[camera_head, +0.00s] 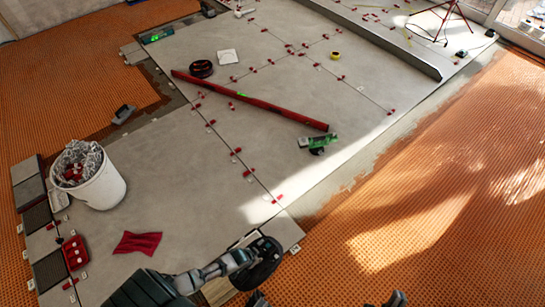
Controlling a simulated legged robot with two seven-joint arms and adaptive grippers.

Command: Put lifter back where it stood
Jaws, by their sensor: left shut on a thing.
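My left arm comes in from the bottom left. Its gripper (243,260) is shut on a dark, round-bodied thing, which appears to be the lifter (265,270). The lifter is near the front edge of the grey tiled floor, beside a small pale board or block partly hidden under the arm. The fingers and the lifter overlap, so the exact grip is hidden. I cannot tell whether the lifter touches the floor. Dark tips at the bottom edge may belong to my right gripper (395,300); most of it is cut off.
A white bucket (104,190) of grey and red pieces stands left. A red cloth (138,242) and red box (75,253) lie near it. A long red level (250,101), a green-black tool (318,142) and a black round thing (201,69) lie on the tiles. Orange matting (440,200) is bare at right.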

